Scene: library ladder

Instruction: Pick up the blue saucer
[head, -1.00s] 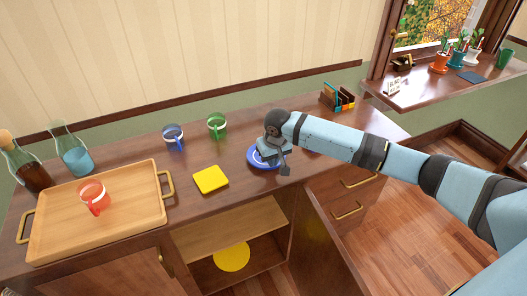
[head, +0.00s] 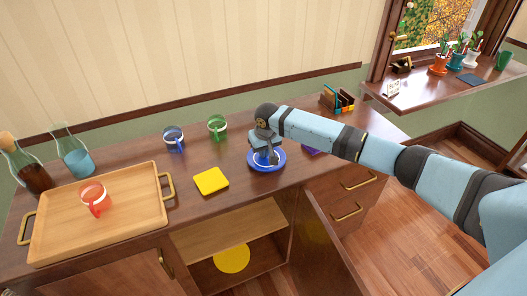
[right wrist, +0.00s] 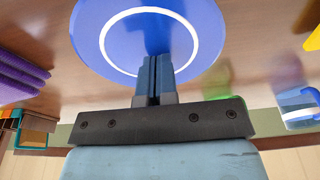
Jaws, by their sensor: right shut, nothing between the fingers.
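The blue saucer (head: 280,165) lies flat on the wooden cabinet top, right of the yellow square. It is a round blue disc with a white ring, and it also shows large at the top of the right wrist view (right wrist: 90,35). My right gripper (head: 268,160) points down over the saucer. In the right wrist view its fingers (right wrist: 154,65) are shut together with nothing between them, and their tips overlap the saucer's middle. I cannot tell whether they touch it. My left gripper is not in view.
A yellow square (head: 211,181), a blue mug (head: 173,139) and a green mug (head: 217,127) stand left of the saucer. A wooden tray (head: 125,220) holds a red mug (head: 95,199). A purple thing (head: 311,152) lies just right of the saucer, partly behind my arm. The cabinet below is open.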

